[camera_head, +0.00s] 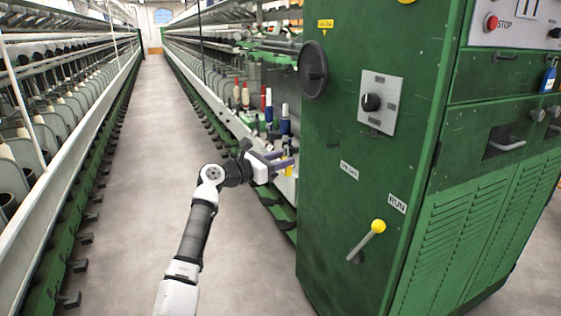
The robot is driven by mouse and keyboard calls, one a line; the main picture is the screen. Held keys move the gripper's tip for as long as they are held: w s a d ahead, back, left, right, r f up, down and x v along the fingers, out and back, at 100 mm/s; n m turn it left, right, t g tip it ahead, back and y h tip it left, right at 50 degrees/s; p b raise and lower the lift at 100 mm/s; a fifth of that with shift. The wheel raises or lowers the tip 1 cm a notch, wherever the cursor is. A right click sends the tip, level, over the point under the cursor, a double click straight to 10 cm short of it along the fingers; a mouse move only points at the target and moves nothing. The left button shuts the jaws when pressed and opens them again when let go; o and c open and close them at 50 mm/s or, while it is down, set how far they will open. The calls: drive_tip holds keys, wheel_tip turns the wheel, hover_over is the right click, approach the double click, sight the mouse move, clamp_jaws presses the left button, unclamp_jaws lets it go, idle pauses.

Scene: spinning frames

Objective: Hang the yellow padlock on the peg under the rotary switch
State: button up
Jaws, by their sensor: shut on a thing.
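My gripper (283,160) is left of the green cabinet, beside the spinning frame. Its fingers point right, and a small yellow thing, apparently the yellow padlock (289,171), shows at the fingertips. The fingers hide part of it, and its shackle cannot be made out. The rotary switch (371,102) is a black knob on a grey plate (393,88) on the cabinet's left face, up and right of my gripper and apart from it. A peg under the switch is too small to tell.
The green cabinet (340,215) carries a black handwheel (313,70), a yellow-knobbed lever (377,228) and a blue padlock (549,76) at far right. Bobbins (284,118) stand behind my gripper. The grey aisle floor (140,200) is clear.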

drive_tip(key=w+b+v, duration=0.1)
drive_tip(key=b+v, duration=0.1)
drive_tip(key=v, duration=0.5)
drive_tip(key=shift+a, duration=0.45)
drive_tip(key=shift+r, duration=0.15)
idle(1.0)
